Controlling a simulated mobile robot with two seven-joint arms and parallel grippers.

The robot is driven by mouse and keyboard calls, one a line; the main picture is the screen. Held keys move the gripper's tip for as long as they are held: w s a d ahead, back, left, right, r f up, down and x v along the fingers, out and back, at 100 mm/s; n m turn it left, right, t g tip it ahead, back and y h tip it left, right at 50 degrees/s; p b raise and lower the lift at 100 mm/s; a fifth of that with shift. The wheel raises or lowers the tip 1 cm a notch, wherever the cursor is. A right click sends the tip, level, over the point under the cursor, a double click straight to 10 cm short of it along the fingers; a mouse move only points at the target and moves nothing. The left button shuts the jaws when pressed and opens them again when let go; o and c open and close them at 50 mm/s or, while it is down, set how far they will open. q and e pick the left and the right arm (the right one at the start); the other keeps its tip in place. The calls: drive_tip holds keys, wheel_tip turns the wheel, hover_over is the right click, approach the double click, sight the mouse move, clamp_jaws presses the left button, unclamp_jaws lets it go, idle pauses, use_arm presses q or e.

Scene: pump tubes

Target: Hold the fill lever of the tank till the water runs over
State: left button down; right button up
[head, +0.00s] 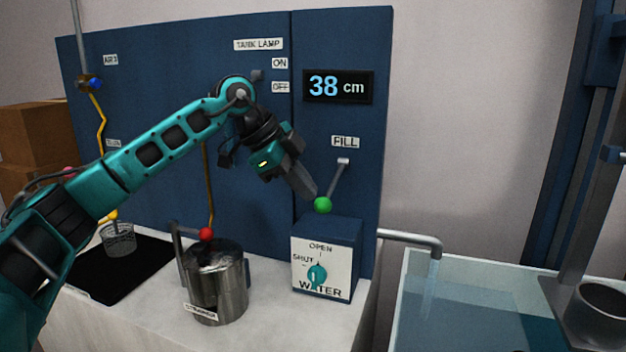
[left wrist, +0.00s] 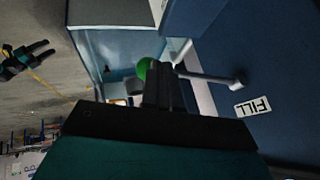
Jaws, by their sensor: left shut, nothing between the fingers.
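The fill lever (head: 337,180) is a grey rod under the FILL label, hanging down and slightly left to a green knob (head: 323,205). My left gripper (head: 311,195) is shut and empty, its fingertips right at the upper left of the knob. In the left wrist view the green knob (left wrist: 145,68) is partly hidden behind the fingers; I cannot tell whether they touch. The tank (head: 480,300) at right holds bluish water, and a thin stream (head: 428,284) falls from its spout (head: 436,245). The display (head: 338,87) reads 38 cm. My right gripper (left wrist: 42,48) shows small in the left wrist view, fingers apart.
A blue WATER box (head: 325,258) with a teal knob (head: 317,275) pointing upward toward OPEN stands below the lever. A steel pot (head: 217,285) with a red-knobbed handle stands left of it. A beaker (head: 118,238) stands on a black mat. A grey column stands at far right.

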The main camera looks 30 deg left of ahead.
use_arm(q)
drive_tip(key=v, duration=1.1)
drive_tip(key=shift+w+a+r+p, duration=0.2)
drive_tip(key=shift+r+p, duration=0.1)
drive_tip(key=shift+p, duration=0.15)
use_arm(e)
drive_tip(key=shift+s+d+r, duration=0.1)
drive_tip(key=shift+d+r, duration=0.05)
drive_tip(key=shift+r, duration=0.3)
drive_tip(key=shift+s+d+r, duration=0.1)
drive_tip(key=shift+r, duration=0.3)
drive_tip(key=shift+w+r, duration=0.1)
